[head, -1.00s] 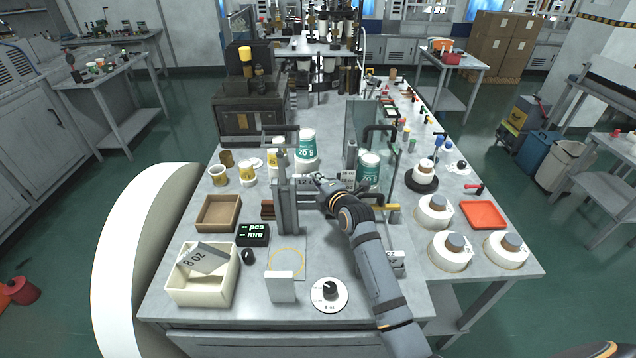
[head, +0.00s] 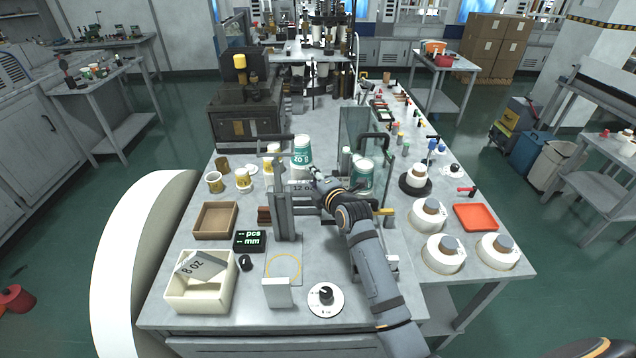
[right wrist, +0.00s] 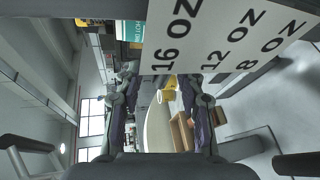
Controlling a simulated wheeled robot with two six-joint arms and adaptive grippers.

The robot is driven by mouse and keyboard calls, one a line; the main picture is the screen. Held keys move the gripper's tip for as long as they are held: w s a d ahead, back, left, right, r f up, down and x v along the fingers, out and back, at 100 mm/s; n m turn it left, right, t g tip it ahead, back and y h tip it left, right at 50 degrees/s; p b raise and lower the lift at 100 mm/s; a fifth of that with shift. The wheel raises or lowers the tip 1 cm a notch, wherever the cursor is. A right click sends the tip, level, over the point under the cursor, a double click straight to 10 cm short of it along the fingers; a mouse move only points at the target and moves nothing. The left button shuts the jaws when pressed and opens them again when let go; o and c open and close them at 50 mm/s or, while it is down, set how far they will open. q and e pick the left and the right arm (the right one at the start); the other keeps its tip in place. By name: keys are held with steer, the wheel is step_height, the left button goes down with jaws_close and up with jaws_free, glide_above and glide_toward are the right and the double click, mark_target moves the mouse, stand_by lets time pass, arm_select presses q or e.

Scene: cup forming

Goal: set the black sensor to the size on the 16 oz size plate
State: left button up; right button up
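In the right wrist view a white size plate with black lettering reads 16 oz (right wrist: 172,38), with 12 oz and 8 oz lettering beside it on the right. In the head view a 12 oz label (head: 302,187) shows by the grey upright stand (head: 285,212). My right gripper (head: 318,180) is beside that stand. Its fingers are apart with nothing between them in the wrist view (right wrist: 160,108). I cannot pick out the black sensor with certainty; a small black object (head: 245,263) lies by the black pcs/mm display (head: 249,241). My left gripper is not in view.
A cream bin (head: 201,297) holds an 8 oz plate. A brown tray (head: 215,221), a black dial (head: 325,296) and a white block (head: 277,293) are near the front. White-based rolls (head: 443,256) and a red tray (head: 477,217) stand at right. Cups stand behind the stand.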

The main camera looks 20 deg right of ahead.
steer(key=v, duration=1.1)
steer(key=shift+s, duration=0.4)
